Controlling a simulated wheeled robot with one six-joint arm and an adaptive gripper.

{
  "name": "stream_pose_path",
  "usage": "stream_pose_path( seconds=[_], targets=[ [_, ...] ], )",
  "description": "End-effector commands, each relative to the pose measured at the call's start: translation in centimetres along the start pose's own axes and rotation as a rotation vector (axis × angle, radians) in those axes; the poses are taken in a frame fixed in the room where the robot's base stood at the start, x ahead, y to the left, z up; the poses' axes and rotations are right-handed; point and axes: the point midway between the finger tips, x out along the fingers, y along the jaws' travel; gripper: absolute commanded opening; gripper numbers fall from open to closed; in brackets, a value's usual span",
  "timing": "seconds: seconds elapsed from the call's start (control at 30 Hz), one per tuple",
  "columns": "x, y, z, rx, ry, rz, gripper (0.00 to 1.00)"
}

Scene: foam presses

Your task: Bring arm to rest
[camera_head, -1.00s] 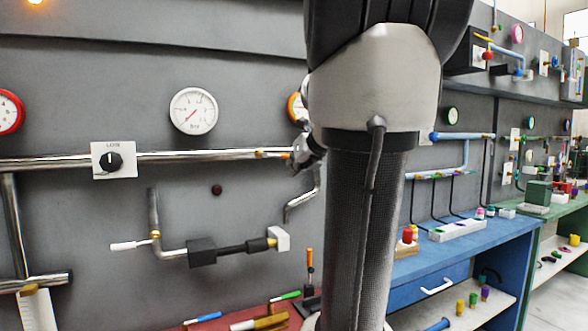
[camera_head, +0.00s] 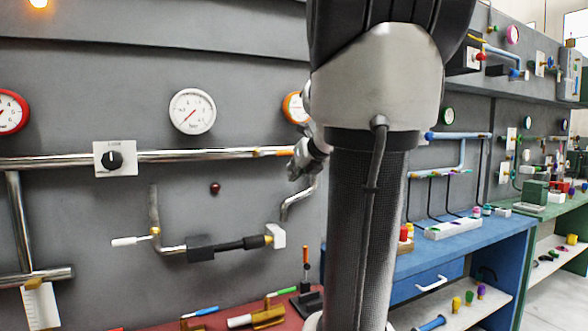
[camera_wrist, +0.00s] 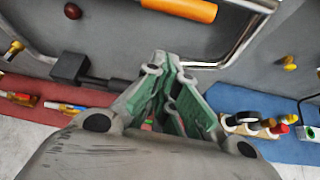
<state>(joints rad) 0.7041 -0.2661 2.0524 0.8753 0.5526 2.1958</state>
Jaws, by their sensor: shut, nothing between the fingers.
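My gripper (camera_wrist: 166,62) shows in the wrist view with its green-padded fingers closed together at the tips and nothing between them. It points toward the grey wall panel and hangs in free space, apart from the bench tops. In the head view my large arm link and column fill the middle. A small metallic part of my arm end (camera_head: 308,155) shows left of the column, in front of the pipe. The gripper's fingers cannot be made out clearly in the head view.
The grey panel carries a white gauge (camera_head: 192,111), a pipe (camera_head: 65,162), a knob plate (camera_head: 115,158) and a black-bodied valve assembly (camera_head: 201,247). A red bench (camera_head: 285,312) with tools lies below. A blue bench (camera_head: 470,243) stands right of my column.

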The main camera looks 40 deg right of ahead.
Motion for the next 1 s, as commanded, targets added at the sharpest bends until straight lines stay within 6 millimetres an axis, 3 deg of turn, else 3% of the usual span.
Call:
stream_pose_path(
  seconds=[0.23,0.4,0.77,0.87,1.0],
  targets=[
    [-4.7,0.2,-0.1,0.002,0.001,-0.001,0.00],
    [-6.8,0.3,-0.2,0.002,0.003,-0.001,0.00],
    [-7.4,0.4,-0.3,-0.008,0.005,0.001,0.00],
    [-7.4,0.5,-0.3,-0.095,0.007,0.004,0.00],
    [-7.5,0.3,-1.6,-0.451,0.053,0.019,0.00]
  ],
)
